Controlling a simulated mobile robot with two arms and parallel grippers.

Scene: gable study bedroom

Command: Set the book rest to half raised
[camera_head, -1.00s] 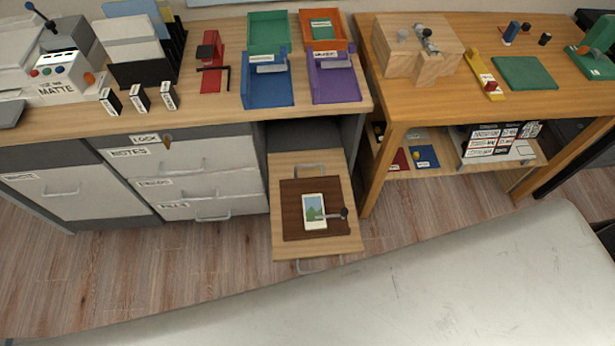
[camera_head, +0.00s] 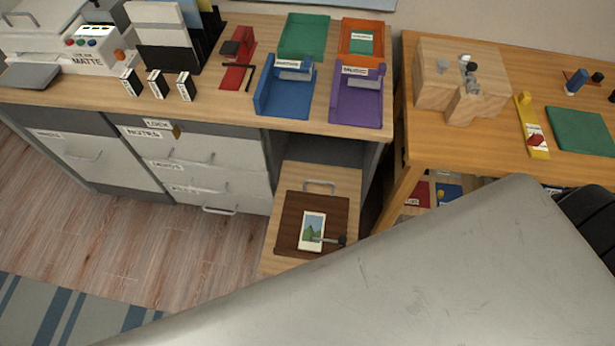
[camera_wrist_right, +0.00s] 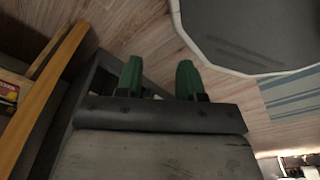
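The likely book rest is a dark brown board (camera_head: 283,236) on a pulled-out wooden shelf (camera_head: 339,176) below the desk in the head view. It looks to lie flat or nearly so; its exact tilt is hard to tell. A picture card (camera_head: 312,231) lies on it, with a small black-knobbed lever (camera_head: 340,240) at its right. My left gripper is in no view.
A large pale surface (camera_head: 430,275) covers the lower right of the head view. Drawers (camera_head: 205,150) stand left of the shelf. Blue (camera_head: 287,97) and purple (camera_head: 357,105) trays stand above it. A wooden table (camera_head: 450,142) is at right. Floor (camera_head: 130,235) is clear at left.

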